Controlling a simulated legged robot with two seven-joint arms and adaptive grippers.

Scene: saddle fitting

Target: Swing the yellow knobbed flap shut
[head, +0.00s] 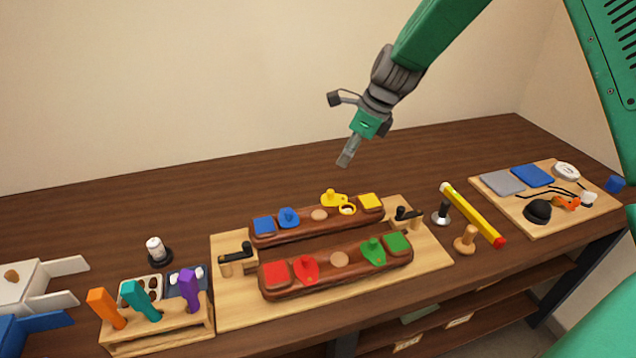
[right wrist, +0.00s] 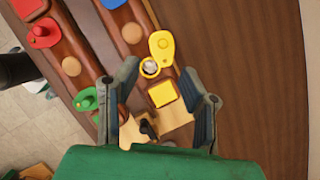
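The yellow knobbed flap (head: 331,197) is on the far dark wooden bar (head: 300,229), near its right end. It is turned aside from a yellow ring (head: 347,209) and lies beside it. In the right wrist view the flap (right wrist: 162,45) shows its round knob, and the ring (right wrist: 150,67) is uncovered with something silvery inside. My right gripper (head: 345,160) hangs in the air above and behind the flap, touching nothing. In the right wrist view its fingers (right wrist: 161,68) are spread and empty. My left gripper is not in view.
A yellow square (head: 371,202) lies right of the ring, and a blue knobbed flap (head: 288,217) sits further left. The near bar carries red (head: 306,268) and green (head: 373,250) flaps. Black-handled clamps (head: 407,216) stand at the base board's ends. The table behind is clear.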

